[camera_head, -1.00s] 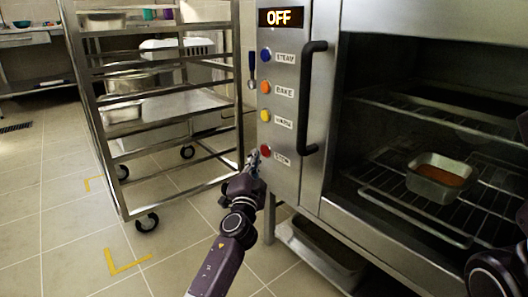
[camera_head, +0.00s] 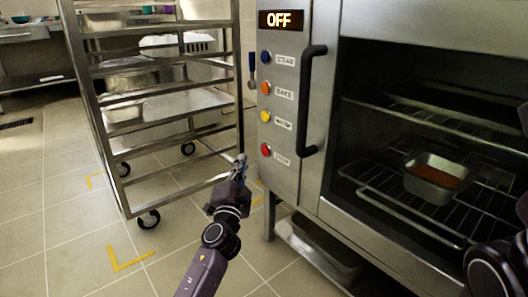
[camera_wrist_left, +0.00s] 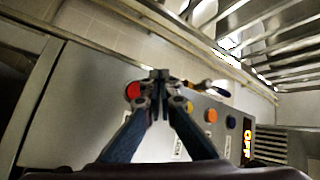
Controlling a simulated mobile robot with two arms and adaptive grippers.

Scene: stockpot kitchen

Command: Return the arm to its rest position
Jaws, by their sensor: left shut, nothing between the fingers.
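My left gripper (camera_head: 240,165) is shut and empty, in front of the lower left of the oven's control panel. In the left wrist view its fingertips (camera_wrist_left: 160,78) meet, with the panel behind them. The red button (camera_head: 265,150) is just to the right of the fingertips in the head view, and a gap shows between them. It also shows in the left wrist view (camera_wrist_left: 133,91), left of the fingers. Part of my right arm shows at the right edge of the head view, but its fingers cannot be made out.
The oven display (camera_head: 281,19) reads OFF. The oven handle (camera_head: 311,100) stands out from the front. A metal pan (camera_head: 433,178) with reddish-brown contents sits on an oven rack (camera_head: 380,203). A wheeled rack (camera_head: 150,186) stands at left. The tiled floor (camera_head: 60,225) before it is clear.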

